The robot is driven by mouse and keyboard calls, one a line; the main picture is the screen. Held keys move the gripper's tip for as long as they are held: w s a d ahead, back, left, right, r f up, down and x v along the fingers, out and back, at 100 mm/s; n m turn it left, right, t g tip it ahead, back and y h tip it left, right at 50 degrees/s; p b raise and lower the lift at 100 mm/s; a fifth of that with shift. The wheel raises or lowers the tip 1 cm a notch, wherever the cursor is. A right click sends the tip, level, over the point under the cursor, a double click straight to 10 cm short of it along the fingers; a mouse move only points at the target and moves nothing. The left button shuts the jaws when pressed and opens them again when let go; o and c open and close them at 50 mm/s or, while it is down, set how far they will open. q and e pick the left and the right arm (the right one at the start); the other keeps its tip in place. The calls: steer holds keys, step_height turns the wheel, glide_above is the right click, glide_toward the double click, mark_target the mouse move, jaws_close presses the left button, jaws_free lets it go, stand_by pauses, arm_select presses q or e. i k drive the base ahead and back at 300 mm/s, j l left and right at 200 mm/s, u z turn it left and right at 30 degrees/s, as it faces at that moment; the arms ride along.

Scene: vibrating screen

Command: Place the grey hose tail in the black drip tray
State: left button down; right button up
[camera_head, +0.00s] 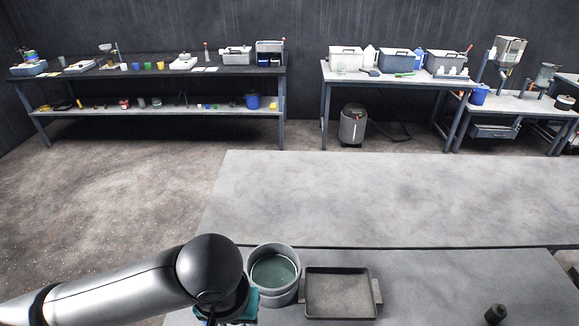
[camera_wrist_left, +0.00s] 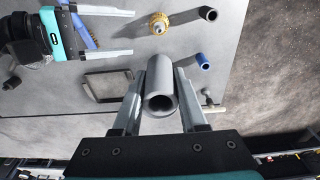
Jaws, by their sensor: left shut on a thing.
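The grey hose tail (camera_wrist_left: 162,88) is a hollow tube held between the fingers of my left gripper (camera_wrist_left: 162,112), its open end facing the wrist camera. In the head view my left arm comes in from the left, with its gripper (camera_head: 240,303) mostly hidden behind the wrist. The dark-rimmed drip tray (camera_head: 311,297) lies on the near bench, right of the gripper; its visible floor looks grey and bare. A dark rectangular frame (camera_wrist_left: 92,93) in the wrist view may be this tray. My right gripper (camera_wrist_left: 115,32) shows there at the top left, its fingers apart.
A round grey pot (camera_head: 275,250) with a greenish inside stands left of the tray. A black cylinder (camera_head: 495,314) is at the lower right. The wrist view shows a brass fitting (camera_wrist_left: 158,22), a blue tube (camera_wrist_left: 202,61) and a blue strip (camera_wrist_left: 84,31). The far bench section (camera_head: 390,200) is clear.

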mark_target(350, 303)
steer(key=k+l, duration=0.1)
steer(key=l, duration=0.4)
steer(key=k+l, duration=0.1)
steer(key=l, duration=0.35)
steer(key=k+l, duration=0.1)
steer(key=l, duration=0.4)
